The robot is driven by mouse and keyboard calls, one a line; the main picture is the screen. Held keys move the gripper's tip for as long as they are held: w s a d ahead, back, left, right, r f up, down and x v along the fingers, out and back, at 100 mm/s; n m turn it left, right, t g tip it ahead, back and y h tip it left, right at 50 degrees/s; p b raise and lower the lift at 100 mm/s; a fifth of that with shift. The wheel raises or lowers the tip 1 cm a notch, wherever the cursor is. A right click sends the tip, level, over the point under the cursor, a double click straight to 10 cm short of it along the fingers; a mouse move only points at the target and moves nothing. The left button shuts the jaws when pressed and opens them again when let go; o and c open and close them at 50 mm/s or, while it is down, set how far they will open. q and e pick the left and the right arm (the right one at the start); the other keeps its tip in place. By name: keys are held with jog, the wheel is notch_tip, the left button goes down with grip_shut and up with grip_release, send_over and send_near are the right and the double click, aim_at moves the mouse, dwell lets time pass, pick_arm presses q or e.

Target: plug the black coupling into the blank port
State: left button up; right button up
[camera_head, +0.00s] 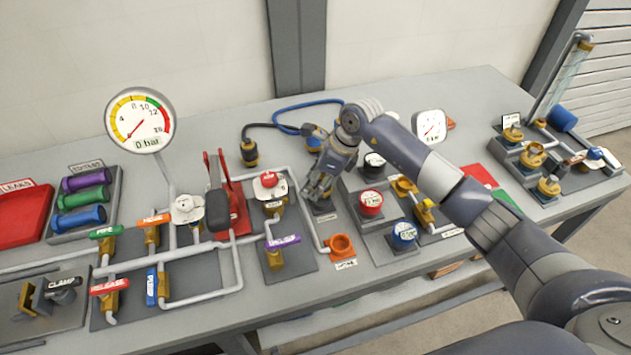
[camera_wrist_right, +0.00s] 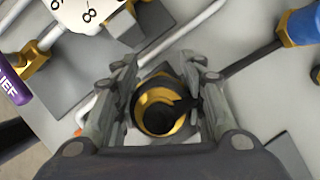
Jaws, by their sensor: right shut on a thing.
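My right gripper (camera_head: 318,192) points down over the middle of the bench. In the right wrist view my right gripper (camera_wrist_right: 162,108) has its fingers closed around a round black piece with a gold ring, which looks like the black coupling (camera_wrist_right: 154,116). The fingers hide much of it in the head view. A small dark plate with a label lies under the gripper. I cannot tell whether the coupling is seated, and I cannot pick out the blank port. A second black piece with a brass ring (camera_head: 249,153) stands left of the gripper, with a dark hose from its top. My left gripper is not in view.
A blue coupling (camera_wrist_right: 302,25) lies beyond the gripper. A blue hose (camera_head: 285,108) curves behind. Bare bench shows behind.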

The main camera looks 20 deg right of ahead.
jog(key=shift+s+f+b, duration=0.1)
jog(key=shift+f+b, duration=1.2)
jog(key=shift+f, duration=0.1)
jog(key=o, duration=1.2)
jog(key=shift+f, duration=0.1)
jog(key=shift+o, duration=0.2)
jog(key=v, duration=1.2)
jog(key=shift+a, duration=0.1)
